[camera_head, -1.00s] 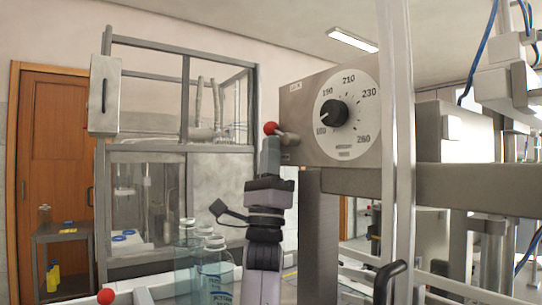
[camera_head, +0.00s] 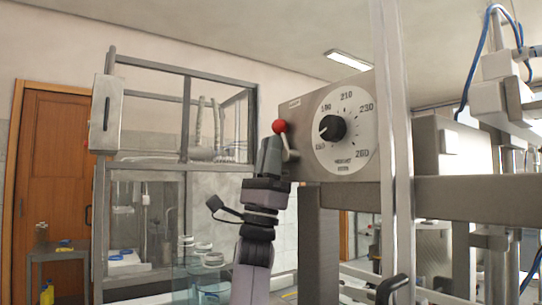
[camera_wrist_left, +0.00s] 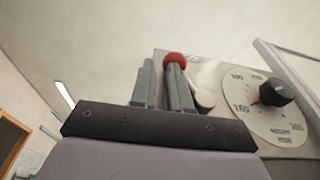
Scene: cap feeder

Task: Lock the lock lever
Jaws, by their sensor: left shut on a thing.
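The lock lever (camera_head: 287,143) has a red ball knob and a short grey arm on the left side of the grey dial box. In the head view it stands nearly upright, tilted a little left. My left gripper (camera_head: 271,146) reaches up from below, with its fingers at the lever just under the red ball. In the left wrist view the red knob (camera_wrist_left: 175,59) shows at the tip of the right finger of my left gripper (camera_wrist_left: 161,75). The gripper is shut on the lever; the exact contact is partly hidden by the fingers. My right gripper is not in view.
The grey box (camera_head: 300,115) carries a round white dial (camera_head: 350,155) with a black knob, close right of the gripper. A pale vertical post (camera_head: 391,120) stands in front at the right. A framed glass cabinet (camera_head: 185,75) is behind left.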

